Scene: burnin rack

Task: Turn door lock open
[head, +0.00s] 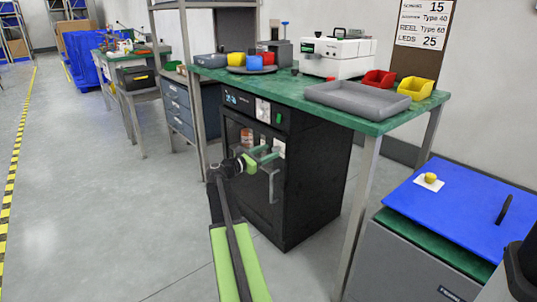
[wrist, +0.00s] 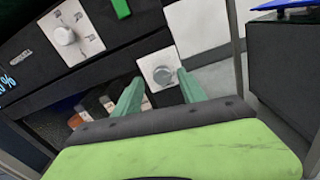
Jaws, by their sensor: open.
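The door lock is a grey round knob on a white square plate (wrist: 163,73), at the upper right of the black cabinet's door. The plate shows partly behind the fingers in the head view (head: 280,147). My gripper (wrist: 161,85) is open. In the wrist view its two green fingers point at the plate, one on each side of the knob. I cannot tell whether they touch the knob. The black cabinet (head: 310,185) stands under the green bench, its door shut. A grey door handle (head: 273,186) hangs just below my gripper (head: 267,153).
Above the door, the panel has a white dial (wrist: 65,36) and a green switch (wrist: 121,7). The green bench (head: 330,113) overhangs the cabinet, with a grey tray (head: 358,97) on top. A blue-lidded box (head: 455,215) stands at right. Floor at left is clear.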

